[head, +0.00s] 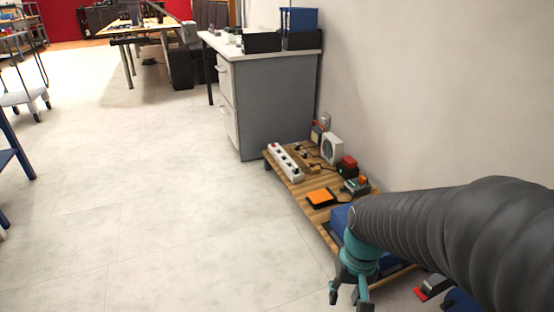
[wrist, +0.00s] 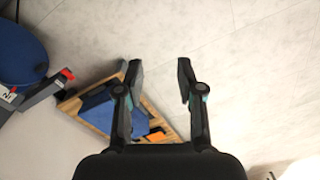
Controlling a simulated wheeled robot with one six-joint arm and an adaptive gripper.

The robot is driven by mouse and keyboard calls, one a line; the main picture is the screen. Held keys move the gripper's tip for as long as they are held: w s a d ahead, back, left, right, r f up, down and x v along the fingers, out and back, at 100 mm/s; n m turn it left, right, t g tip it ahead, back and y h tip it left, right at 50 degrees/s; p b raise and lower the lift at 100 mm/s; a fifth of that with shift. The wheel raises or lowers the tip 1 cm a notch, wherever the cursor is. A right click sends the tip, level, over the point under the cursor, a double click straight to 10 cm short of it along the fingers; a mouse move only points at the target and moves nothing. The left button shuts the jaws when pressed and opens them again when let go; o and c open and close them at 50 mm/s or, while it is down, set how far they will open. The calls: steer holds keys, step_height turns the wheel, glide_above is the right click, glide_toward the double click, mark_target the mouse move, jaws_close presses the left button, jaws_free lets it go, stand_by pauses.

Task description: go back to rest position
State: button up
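My gripper (head: 348,292) hangs at the lower right in the head view, at the end of my dark, ribbed arm. In the wrist view my gripper (wrist: 158,82) has its two fingers apart with nothing between them. The pale floor shows beyond the fingertips. In the head view it is in front of the near end of a low wooden board (head: 322,220). My arm hides part of the board and what lies at its near end.
The board carries a white power strip (head: 285,162), an orange pad (head: 321,197) and several small devices. A grey cabinet (head: 275,108) stands behind it by the wall. A red and black item (head: 433,287) lies near my arm.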

steer(key=s+r+t+p, duration=0.1)
steer(key=s+r+t, duration=0.1)
steer(key=r, duration=0.5)
steer(key=s+d+r+t, duration=0.1)
steer(key=s+r+t, duration=0.2)
steer(key=r, duration=0.5)
steer(key=shift+d+r+n+t+h+p, duration=0.2)
steer(key=shift+r+n+t+h+p, duration=0.1)
steer(key=shift+p, duration=0.1)
steer(key=shift+s, duration=0.15)
